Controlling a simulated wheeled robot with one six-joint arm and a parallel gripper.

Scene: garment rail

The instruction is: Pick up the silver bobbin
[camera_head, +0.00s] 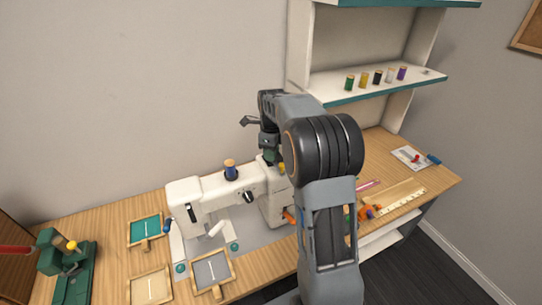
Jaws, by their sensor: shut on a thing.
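My gripper (268,152) is at the end of my bent arm, above the right end of the white sewing machine (250,181). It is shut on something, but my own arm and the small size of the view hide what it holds. I cannot make out a sure silver bobbin. A small grey-silver piece (427,72) lies at the right end of the white shelf (340,90).
A spool with dark thread (231,171) stands on the machine. Framed trays (150,290) lie on the wooden table (110,262), with a green device (66,270) at far left.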

